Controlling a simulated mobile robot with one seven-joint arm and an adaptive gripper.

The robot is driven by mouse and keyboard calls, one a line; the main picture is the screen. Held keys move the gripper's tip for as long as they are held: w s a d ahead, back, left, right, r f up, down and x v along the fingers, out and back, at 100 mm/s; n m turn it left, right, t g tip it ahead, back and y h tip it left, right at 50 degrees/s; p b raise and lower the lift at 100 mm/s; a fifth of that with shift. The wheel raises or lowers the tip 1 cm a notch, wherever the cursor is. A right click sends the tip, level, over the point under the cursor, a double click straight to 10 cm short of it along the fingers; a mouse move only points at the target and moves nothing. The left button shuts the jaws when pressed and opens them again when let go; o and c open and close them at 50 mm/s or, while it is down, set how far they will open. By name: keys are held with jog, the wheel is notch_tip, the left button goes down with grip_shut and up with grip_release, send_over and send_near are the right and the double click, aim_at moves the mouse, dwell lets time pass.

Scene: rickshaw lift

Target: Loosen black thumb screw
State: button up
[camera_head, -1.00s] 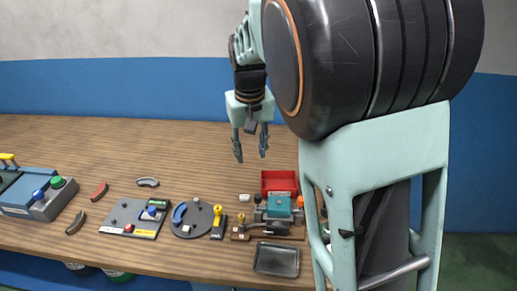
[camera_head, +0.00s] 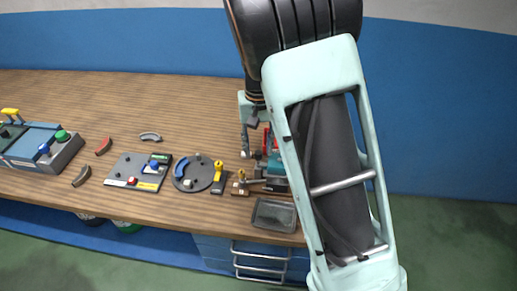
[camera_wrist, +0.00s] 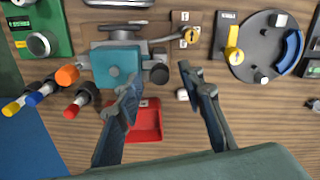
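In the wrist view a teal block-like fixture (camera_wrist: 117,66) sits on the wooden bench, with a black knob (camera_wrist: 159,73) on its right side that looks like the black thumb screw. My gripper (camera_wrist: 158,77) is open and empty above the bench, its fingers spread with the black knob in line between the tips; I cannot tell the height gap. In the head view my gripper (camera_head: 256,153) hangs at the fixture (camera_head: 276,172), which my arm partly covers. The black knob cannot be made out there.
A red tray (camera_wrist: 147,122) lies beside the fixture, near the left finger. An orange knob (camera_wrist: 67,75) and several coloured-tipped handles sit left of it. A grey tray (camera_head: 274,214) is at the bench's front edge. A round dial plate (camera_head: 197,173) stands left.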

jog(key=shift+f, duration=0.7)
grip_shut()
